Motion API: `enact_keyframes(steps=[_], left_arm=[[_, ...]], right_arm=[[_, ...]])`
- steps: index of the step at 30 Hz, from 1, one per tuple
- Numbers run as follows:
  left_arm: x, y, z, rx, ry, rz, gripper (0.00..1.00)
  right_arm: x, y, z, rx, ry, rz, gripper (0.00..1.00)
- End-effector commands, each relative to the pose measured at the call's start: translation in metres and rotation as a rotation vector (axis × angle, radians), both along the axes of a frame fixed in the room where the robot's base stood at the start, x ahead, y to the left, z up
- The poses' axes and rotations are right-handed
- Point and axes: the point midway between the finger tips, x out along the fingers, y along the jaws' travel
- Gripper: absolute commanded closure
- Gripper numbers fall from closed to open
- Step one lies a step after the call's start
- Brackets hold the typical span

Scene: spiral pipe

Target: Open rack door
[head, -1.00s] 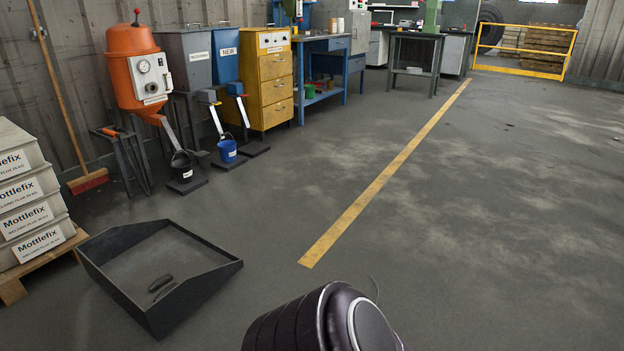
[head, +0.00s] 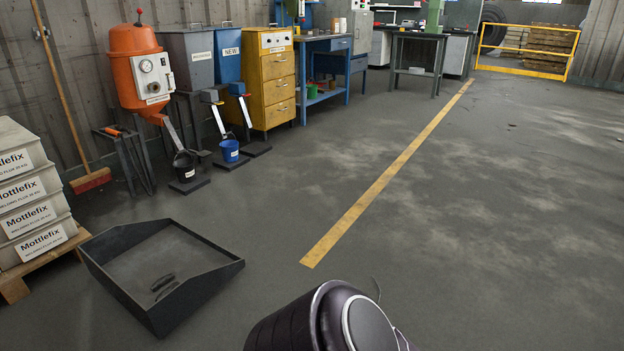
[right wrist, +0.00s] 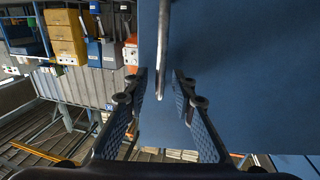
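In the right wrist view a broad flat blue panel (right wrist: 250,60), which looks like the rack door, fills the right side. A thin silver bar handle (right wrist: 163,35) runs down from the top edge of that view, close to the panel's left edge. My right gripper (right wrist: 160,82) is open. Its two dark fingers stand apart on either side of the line of the bar, and I cannot tell whether either touches it. My left gripper is in neither view. The rack door is not recognisable in the head view.
A black open tray (head: 100,270) lies on the floor at left, beside stacked Mottlefix boxes (head: 30,215) on a pallet. An orange hopper (head: 140,70), yellow drawers (head: 268,80) and benches line the wall. The floor right of the yellow line (head: 385,180) is clear.

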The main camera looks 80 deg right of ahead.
Motion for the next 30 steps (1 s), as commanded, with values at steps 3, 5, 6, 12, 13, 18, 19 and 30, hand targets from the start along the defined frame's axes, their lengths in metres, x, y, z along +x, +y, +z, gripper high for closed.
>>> enact_keyframes(steps=[3, 5, 6, 12, 13, 18, 19, 30], left_arm=[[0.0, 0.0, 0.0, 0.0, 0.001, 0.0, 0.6], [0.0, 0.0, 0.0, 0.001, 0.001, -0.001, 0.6], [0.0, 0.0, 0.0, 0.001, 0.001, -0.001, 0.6], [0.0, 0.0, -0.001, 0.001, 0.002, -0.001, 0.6], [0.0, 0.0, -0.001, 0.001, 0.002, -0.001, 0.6], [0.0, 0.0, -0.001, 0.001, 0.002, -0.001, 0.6], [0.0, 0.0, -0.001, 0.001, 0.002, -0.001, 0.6], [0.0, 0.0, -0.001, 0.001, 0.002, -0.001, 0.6]], right_arm=[[-0.001, 0.0, 0.016, -0.001, 0.001, -0.001, 0.76], [-0.001, 0.0, 0.024, -0.001, 0.001, -0.001, 0.76], [-0.001, 0.0, 0.03, -0.001, 0.001, -0.001, 0.76], [-0.001, 0.0, 0.054, -0.001, 0.001, -0.001, 0.76], [-0.001, 0.0, 0.057, 0.0, 0.001, -0.001, 0.76], [-0.001, 0.0, 0.068, 0.0, 0.001, -0.002, 0.76], [-0.001, 0.0, 0.069, 0.0, 0.002, -0.002, 0.76], [0.0, 0.0, 0.07, 0.001, 0.001, -0.001, 0.76]])
